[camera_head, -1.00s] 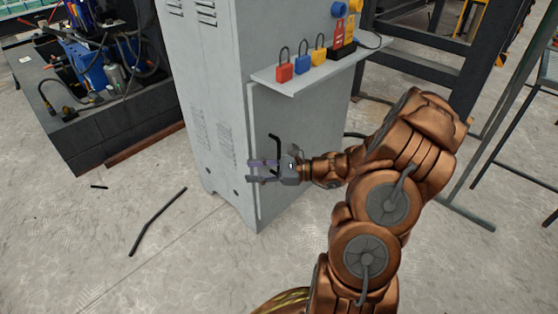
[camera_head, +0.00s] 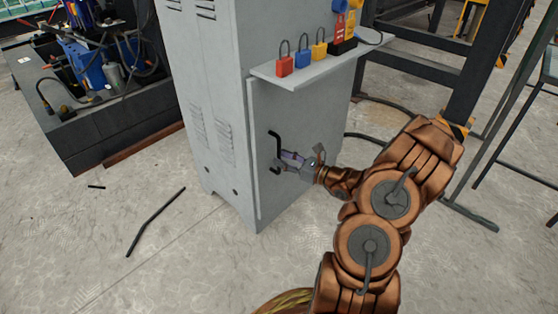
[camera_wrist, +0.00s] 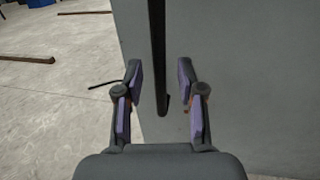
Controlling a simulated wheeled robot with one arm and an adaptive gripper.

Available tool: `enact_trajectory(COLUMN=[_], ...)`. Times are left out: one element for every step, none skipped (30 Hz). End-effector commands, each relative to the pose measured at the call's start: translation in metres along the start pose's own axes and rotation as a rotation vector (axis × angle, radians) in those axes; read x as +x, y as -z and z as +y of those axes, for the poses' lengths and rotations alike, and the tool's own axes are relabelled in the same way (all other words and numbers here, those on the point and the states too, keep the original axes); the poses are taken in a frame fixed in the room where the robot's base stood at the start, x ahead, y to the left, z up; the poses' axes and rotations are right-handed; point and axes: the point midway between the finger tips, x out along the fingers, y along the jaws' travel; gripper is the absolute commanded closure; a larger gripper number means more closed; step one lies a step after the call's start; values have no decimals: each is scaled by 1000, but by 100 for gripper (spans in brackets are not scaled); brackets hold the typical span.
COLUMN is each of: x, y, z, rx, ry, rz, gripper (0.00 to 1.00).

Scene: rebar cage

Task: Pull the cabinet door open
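The grey cabinet (camera_head: 218,120) stands upright in the middle of the head view. Its door (camera_head: 305,135), below the small shelf, looks closed. A black bar handle (camera_head: 276,152) is on the door near its left edge. In the wrist view the handle (camera_wrist: 158,60) hangs down, its lower end between the lines of my two fingers. My gripper (camera_head: 284,160) is at the handle's lower part in the head view. In the wrist view my gripper (camera_wrist: 160,85) is open, with a finger on each side of the handle and a gap to both. I cannot tell how deep the handle sits.
Red, blue and yellow padlocks (camera_head: 301,57) stand on the shelf (camera_head: 325,65) above the door. A dark workbench (camera_head: 110,120) is at the left. Loose bars (camera_head: 155,222) lie on the floor. A dark metal frame (camera_head: 420,70) stands behind my arm.

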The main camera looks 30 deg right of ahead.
Motion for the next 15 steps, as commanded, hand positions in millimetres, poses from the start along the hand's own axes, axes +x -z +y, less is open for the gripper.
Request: enact_trajectory(x=[6, 9, 12, 14, 16, 18, 19, 20, 20, 20, 20, 20, 20, 20, 20], y=[2, 2, 2, 1, 1, 1, 1, 0, 0, 0, 0, 0, 0, 0, 0], z=[0, 0, 0, 0, 0, 0, 0, 0, 0, 0, 0, 0, 0, 0, 0], rx=[-1, -1, 0, 0, 0, 0, 0, 0, 1, 1, 1, 1, 1, 1, 1], ry=[-2, -2, -1, -1, -1, 0, 0, 0, 1, 1, 1, 1, 1, 1, 1], rz=[0, 0, 0, -1, -1, -1, -1, -1, -1, -1, -1, -1, -1, -1, -1], gripper=[61, 61, 61, 61, 61, 61, 61, 61, 61, 61, 61, 61, 61, 61, 61])
